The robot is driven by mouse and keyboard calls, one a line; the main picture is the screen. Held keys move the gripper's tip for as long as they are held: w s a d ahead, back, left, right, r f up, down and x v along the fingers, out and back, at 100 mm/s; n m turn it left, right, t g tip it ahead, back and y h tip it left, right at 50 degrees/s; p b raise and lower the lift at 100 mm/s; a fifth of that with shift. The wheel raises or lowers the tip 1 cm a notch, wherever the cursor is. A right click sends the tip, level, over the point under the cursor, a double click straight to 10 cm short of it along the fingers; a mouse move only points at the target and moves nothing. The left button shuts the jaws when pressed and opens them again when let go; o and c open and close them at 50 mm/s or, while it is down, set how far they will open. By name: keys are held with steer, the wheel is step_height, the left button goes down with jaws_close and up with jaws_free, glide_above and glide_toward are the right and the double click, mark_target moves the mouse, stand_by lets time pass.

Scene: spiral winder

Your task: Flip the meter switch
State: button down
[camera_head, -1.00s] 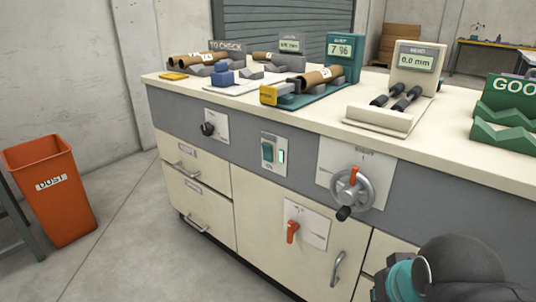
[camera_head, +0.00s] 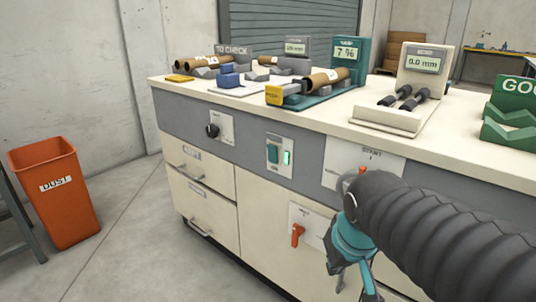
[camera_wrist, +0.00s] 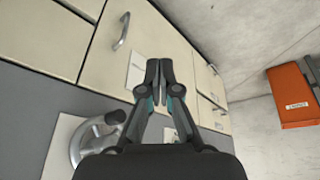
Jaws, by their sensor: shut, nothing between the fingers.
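A green rocker switch (camera_head: 273,153) with a lit green strip beside it sits on a pale plate on the cabinet's grey front band. Other controls are a black knob (camera_head: 212,131) to its left and an orange lever (camera_head: 297,234) below; I cannot tell from labels which is the meter switch. My gripper (camera_head: 357,283) is in front of the cabinet, right of the orange lever and apart from the rocker. In the wrist view its fingers (camera_wrist: 159,65) are together and empty, in front of a pale plate (camera_wrist: 136,70). The rocker is not visible there.
A handwheel (camera_wrist: 88,142) shows in the wrist view; my arm mostly hides it in the head view. The countertop (camera_head: 330,118) holds a teal meter (camera_head: 345,60) reading 7 %, a cream gauge (camera_head: 424,68) and cardboard tubes. An orange dust bin (camera_head: 58,200) stands left. Floor between is clear.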

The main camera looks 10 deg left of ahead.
steer(key=w+a+r+n+t+b, duration=0.1)
steer(key=w+a+r+n, duration=0.15)
steer(key=w+a, duration=0.55)
steer(key=w+a+r+n+b, duration=0.15)
steer(key=w+a+r, duration=0.25)
steer(key=w+a, duration=0.4)
steer(key=w+a+r+n+t, duration=0.1)
steer(key=w+r+n+t, duration=0.1)
steer(key=w+r, duration=0.3)
step_height(320, 180, up, 4)
steer(key=shift+w+a+f, duration=0.2)
steer(key=shift+a+f, duration=0.05)
steer(key=shift+a, duration=0.1)
